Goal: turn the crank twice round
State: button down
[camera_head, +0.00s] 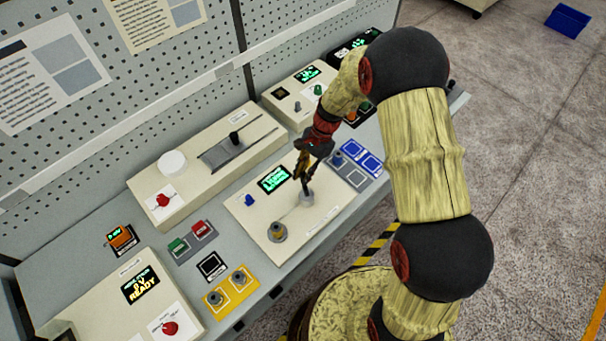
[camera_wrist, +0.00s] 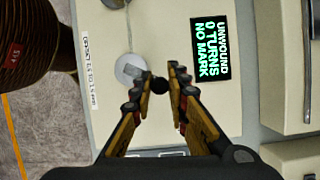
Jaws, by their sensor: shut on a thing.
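The crank (camera_head: 307,198) stands on the cream winding box (camera_head: 330,222), near its middle, as a pale round hub with an upright dark handle. In the wrist view the round hub (camera_wrist: 128,66) lies left of the black handle knob (camera_wrist: 159,86). My gripper (camera_wrist: 160,80) is closed around this knob, one finger on each side. In the head view my gripper (camera_head: 306,180) comes down on the handle from above, hiding its top. A spool (camera_head: 278,232) stands at the box's near left. The green display (camera_wrist: 210,47) reads "UNWOUND 0 TURNS NO MARK".
A blue knob (camera_head: 249,200) sits on the box left of the display. Blue and grey marked pads (camera_head: 368,162) lie right of the box. A slider box (camera_head: 205,160) stands behind left. A yellow tray (camera_head: 230,292) holds two spools. The pegboard wall rises behind.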

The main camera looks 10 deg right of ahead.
jog(key=c, duration=1.7)
grip_release()
jog(key=shift+c, duration=0.2)
jog(key=v, duration=1.2)
jog(key=shift+a, duration=0.1)
